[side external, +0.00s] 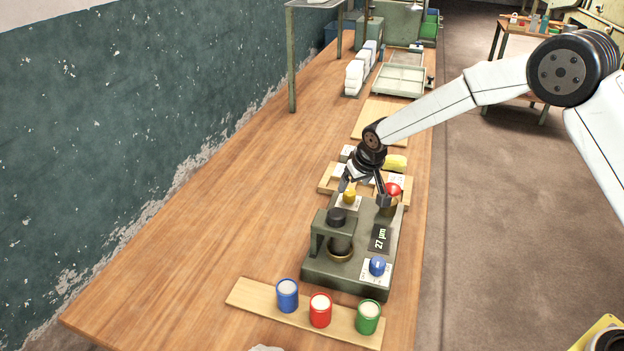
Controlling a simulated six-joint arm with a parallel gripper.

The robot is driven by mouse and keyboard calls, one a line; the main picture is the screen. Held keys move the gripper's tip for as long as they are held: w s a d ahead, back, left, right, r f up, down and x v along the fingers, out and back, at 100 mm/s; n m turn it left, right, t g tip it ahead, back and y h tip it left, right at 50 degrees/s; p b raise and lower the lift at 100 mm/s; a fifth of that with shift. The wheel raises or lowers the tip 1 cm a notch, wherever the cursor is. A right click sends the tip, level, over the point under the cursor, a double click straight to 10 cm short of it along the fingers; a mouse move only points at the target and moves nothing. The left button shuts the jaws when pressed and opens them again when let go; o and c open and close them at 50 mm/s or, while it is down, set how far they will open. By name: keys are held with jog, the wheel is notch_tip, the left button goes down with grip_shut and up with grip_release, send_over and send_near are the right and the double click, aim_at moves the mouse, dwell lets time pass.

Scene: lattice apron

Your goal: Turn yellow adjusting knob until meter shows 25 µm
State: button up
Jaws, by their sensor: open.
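The yellow adjusting knob (349,197) sits on a small pale plate at the far left corner of the green-grey device (312,268). The meter (380,238) on the device's right side reads 27 µm. My gripper (364,193) is open above the far end of the device. Its left finger is close to the yellow knob, and its right finger is near a red button (392,188). I cannot tell whether either finger touches anything.
A blue knob (377,265) and a black-topped column (337,216) stand on the device. Blue (287,296), red (320,310) and green (368,318) cans stand on a near board. A wooden tray with a yellow item (396,163) lies behind. The table's left side is clear.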

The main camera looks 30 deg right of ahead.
aim_at(350, 192)
jog(key=shift+x, duration=2.2)
grip_shut()
